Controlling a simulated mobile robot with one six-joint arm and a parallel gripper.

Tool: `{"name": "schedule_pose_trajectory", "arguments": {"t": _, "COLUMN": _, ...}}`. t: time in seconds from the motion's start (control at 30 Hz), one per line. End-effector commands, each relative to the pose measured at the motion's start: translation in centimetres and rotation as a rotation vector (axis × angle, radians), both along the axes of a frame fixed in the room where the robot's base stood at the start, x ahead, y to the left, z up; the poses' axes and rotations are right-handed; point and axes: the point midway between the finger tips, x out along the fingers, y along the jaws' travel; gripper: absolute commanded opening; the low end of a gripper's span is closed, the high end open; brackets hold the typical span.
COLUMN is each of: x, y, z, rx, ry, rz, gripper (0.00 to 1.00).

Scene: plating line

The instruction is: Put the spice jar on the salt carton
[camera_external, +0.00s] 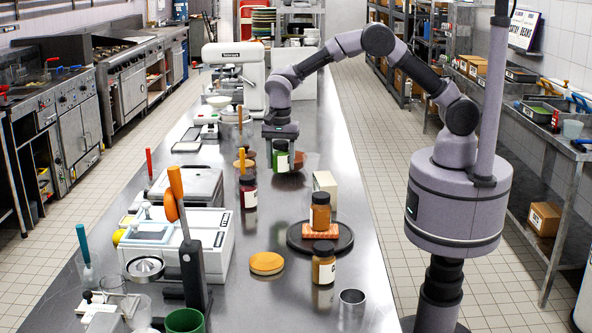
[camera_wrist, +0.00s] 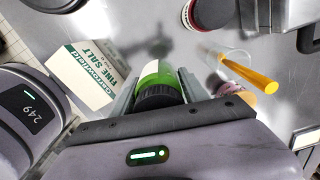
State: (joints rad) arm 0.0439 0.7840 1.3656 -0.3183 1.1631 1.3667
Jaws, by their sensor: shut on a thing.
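My gripper (camera_external: 281,150) points down over the far half of the steel counter. It is shut on a spice jar with a green body, a white label and a black lid; the jar (camera_wrist: 158,82) sits between the fingers in the wrist view. The held jar (camera_external: 281,160) also shows below the gripper in the external view. I cannot tell its exact height above the counter. The salt carton (camera_external: 326,186), a cream and white box marked FINE SALT, stands nearer the camera and to the right of my gripper. In the wrist view the carton (camera_wrist: 88,76) is left of the jar, apart from it.
A dark red jar (camera_external: 248,192) stands left of the carton. Scales and machines line the left.

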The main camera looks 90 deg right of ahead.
Motion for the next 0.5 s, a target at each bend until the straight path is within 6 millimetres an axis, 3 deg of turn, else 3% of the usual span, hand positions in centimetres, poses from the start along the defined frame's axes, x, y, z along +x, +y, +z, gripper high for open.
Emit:
{"name": "schedule_pose_trajectory", "arguments": {"t": 0.17, "x": -4.2, "y": 0.9, "z": 2.8, "rx": -0.001, "ry": 0.002, "rz": 0.003, "gripper": 0.0}}
{"name": "schedule_pose_trajectory", "arguments": {"t": 0.33, "x": -12.6, "y": 2.2, "z": 5.0, "rx": -0.001, "ry": 0.0, "rz": 0.005, "gripper": 0.0}}
{"name": "schedule_pose_trajectory", "arguments": {"t": 0.5, "x": -22.2, "y": 3.1, "z": 5.6, "rx": 0.0, "ry": -0.003, "rz": 0.004, "gripper": 0.0}}
